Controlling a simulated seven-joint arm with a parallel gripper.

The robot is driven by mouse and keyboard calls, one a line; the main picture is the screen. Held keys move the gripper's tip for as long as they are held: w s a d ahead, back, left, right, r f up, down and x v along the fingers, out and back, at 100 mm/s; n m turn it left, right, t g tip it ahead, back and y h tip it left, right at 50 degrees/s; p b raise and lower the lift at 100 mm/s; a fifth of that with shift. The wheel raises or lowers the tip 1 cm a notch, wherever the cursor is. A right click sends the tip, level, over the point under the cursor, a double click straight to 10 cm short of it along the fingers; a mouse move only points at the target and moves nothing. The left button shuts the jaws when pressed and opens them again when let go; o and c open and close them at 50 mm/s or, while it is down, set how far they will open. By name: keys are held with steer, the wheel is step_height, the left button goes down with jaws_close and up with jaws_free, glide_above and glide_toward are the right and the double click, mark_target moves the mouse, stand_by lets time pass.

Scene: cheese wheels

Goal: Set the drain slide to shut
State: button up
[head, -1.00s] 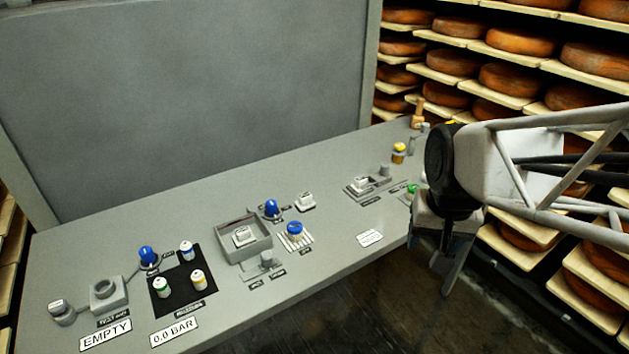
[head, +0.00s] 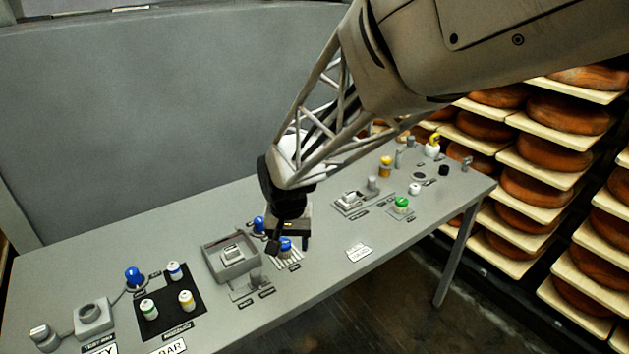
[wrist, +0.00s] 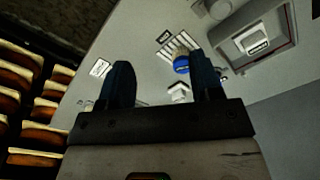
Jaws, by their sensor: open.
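A small grey slide with a raised knob (head: 255,276) sits on the bench in front of the grey open box, with two small labels along its front edge. The labels are too small to read, so I cannot tell which end means shut. Its knob shows partly at the top of the wrist view (wrist: 219,8). My gripper (head: 289,243) hangs over the middle of the bench, right of and above the slide, near a blue knob (head: 286,246). In the wrist view, its two fingers (wrist: 163,80) are apart with nothing held between them.
The grey open box (head: 214,266) stands behind the slide. Left is a black mat (head: 165,318) with several capped canisters. Right are a grey fixture (head: 348,203) and a green knob (head: 402,202). Cheese shelves (head: 560,140) stand beyond the bench's right end.

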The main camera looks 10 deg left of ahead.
glide_above(255, 272)
step_height(255, 272, down, 5)
steer(key=shift+f, duration=0.2)
steer(key=shift+f, duration=3.9)
